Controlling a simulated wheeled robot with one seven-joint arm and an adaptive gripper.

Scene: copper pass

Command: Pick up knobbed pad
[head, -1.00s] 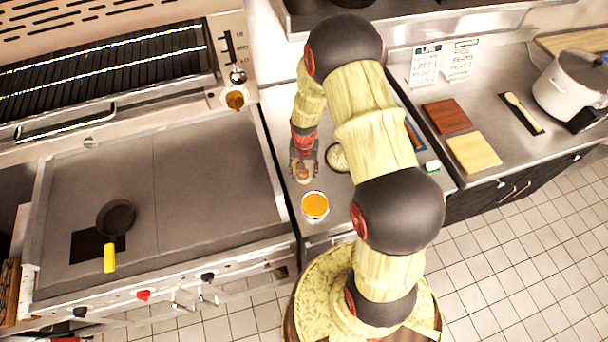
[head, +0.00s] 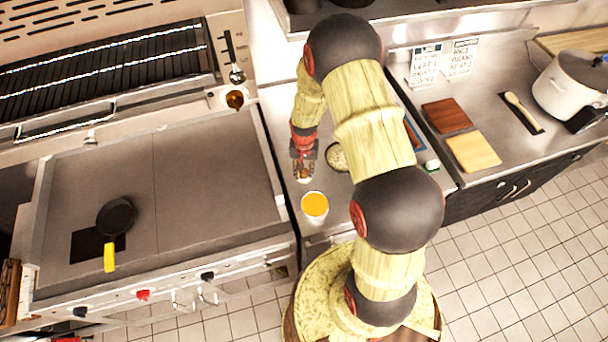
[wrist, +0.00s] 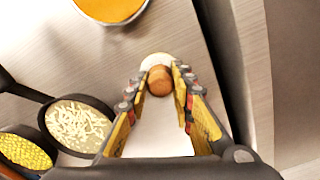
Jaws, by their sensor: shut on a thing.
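The knobbed pad has a brown wooden knob (wrist: 160,81) and a pale round part (wrist: 156,60) that shows just beyond it in the wrist view. My gripper (wrist: 163,82) is shut on the knob, with one finger on each side. In the head view my gripper (head: 303,174) is over the steel counter, left of my arm, and the pad is mostly hidden by the fingers. I cannot tell whether the pad touches the counter.
A container of orange contents (head: 315,205) stands close in front of my gripper. A pan of pale shreds (wrist: 78,128) and a pan of yellow bits (wrist: 26,150) are beside it. The griddle (head: 200,170) lies left, holding a small yellow-handled pan (head: 115,218).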

